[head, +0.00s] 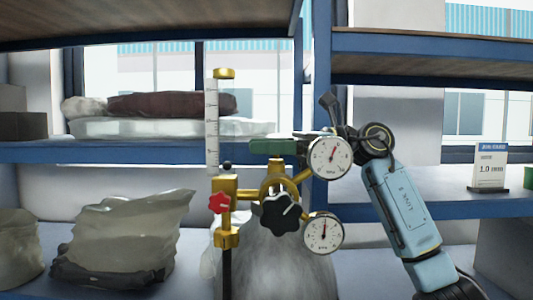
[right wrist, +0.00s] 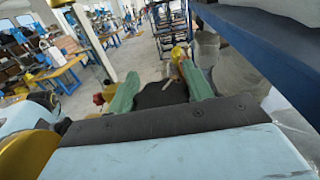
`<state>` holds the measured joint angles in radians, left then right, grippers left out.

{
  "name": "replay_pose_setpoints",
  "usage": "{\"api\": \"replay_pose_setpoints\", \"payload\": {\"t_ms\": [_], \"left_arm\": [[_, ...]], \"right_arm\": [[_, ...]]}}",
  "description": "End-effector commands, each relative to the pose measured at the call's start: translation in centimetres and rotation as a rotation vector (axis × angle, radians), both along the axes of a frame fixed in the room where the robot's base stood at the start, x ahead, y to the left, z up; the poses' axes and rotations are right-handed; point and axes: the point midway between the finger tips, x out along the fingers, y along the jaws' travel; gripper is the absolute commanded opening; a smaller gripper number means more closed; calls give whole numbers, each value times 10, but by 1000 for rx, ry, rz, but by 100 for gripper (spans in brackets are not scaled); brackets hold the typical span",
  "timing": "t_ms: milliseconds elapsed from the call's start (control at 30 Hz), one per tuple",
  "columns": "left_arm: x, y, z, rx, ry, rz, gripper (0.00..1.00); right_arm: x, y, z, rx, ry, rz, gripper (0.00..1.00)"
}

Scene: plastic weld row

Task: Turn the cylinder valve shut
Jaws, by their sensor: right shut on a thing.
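The grey cylinder (head: 290,262) stands at the bottom middle of the head view. Brass valve and regulator fittings (head: 246,195) sit on top of it. My right gripper (head: 262,146) reaches in from the right, its green fingers level above the brass fittings. It is shut on the top of the cylinder valve; the gripped part is mostly hidden by the fingers. In the right wrist view the two green fingers (right wrist: 158,72) stand apart, with a brass piece (right wrist: 178,53) just beyond them. My left gripper is not in view.
Two round gauges, an upper one (head: 329,157) and a lower one (head: 323,232), sit close to my right wrist. A black knob (head: 281,213), a red knob (head: 219,203) and a clear flow tube (head: 211,125) are on the regulator. Blue shelves (head: 110,152) stand behind, with bags (head: 125,235) at left.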

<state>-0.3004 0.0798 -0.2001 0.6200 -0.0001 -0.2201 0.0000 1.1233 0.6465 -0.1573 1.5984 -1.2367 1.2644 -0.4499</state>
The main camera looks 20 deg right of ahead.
Motion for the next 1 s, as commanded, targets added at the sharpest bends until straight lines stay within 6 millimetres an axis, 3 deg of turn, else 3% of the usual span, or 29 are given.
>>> {"api": "replay_pose_setpoints", "payload": {"t_ms": [500, 1000], "left_arm": [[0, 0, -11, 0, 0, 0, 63], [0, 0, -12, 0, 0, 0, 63]], "right_arm": [[5, -4, 0, -3, -5, -412, 28], [7, -6, 1, 0, -1, -569, 28]]}}
